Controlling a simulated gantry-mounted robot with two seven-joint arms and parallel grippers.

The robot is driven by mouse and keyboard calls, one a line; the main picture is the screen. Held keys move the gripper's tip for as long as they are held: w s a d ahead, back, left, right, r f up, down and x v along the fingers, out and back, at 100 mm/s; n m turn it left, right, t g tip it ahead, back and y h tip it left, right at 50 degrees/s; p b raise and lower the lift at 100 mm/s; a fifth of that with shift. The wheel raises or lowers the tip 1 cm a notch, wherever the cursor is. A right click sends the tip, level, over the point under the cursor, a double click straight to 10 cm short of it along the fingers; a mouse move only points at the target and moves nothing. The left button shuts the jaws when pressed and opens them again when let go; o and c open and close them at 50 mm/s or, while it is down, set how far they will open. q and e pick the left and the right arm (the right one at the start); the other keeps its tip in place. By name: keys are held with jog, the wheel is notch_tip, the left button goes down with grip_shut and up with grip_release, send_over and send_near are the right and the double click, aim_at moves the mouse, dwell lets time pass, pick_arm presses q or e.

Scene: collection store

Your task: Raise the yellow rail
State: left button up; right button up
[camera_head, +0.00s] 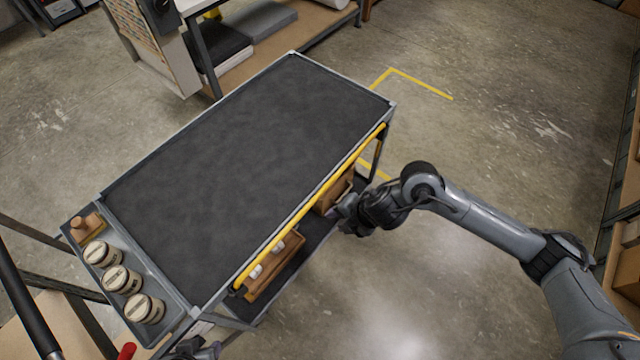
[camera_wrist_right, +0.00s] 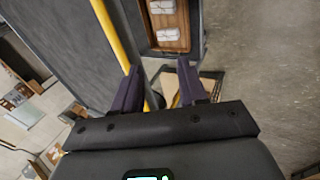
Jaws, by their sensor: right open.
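The yellow rail (camera_head: 312,205) runs along the near right long side of a grey cart (camera_head: 146,157), just below its top edge. In the right wrist view the rail (camera_wrist_right: 110,30) runs down from the top and passes behind the left-hand finger. My right gripper (camera_head: 345,209) is beside the cart, right of the rail and near its far half. Its two dark fingers (camera_wrist_right: 160,68) are spread and empty, and no contact with the rail shows. A grey part at the bottom edge may be my left gripper (camera_head: 195,350); its jaws cannot be made out.
The cart's dark top (camera_head: 250,150) is bare. A side tray holds several round labelled jars (camera_head: 122,279) and a wooden block (camera_head: 86,227). Wooden boxes (camera_head: 275,267) with white rolls stand on the lower shelf. Open floor (camera_head: 470,130) lies right of the cart.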

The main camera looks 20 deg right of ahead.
jog(key=t, duration=0.1)
send_near(317, 198)
jog(key=s+r, duration=0.2)
pick_arm(q)
notch_tip(317, 198, down, 2)
jog(key=b, duration=0.2)
jog(key=shift+s+a+b, duration=0.1)
jog(key=shift+a+b, duration=0.05)
jog(key=shift+b, duration=0.15)
pick_arm(e)
jog(key=x, duration=0.7)
jog(key=w+x, duration=0.1)
jog(key=x, duration=0.2)
jog(key=shift+d+f, duration=0.1)
jog(key=shift+d, duration=0.2)
grip_shut()
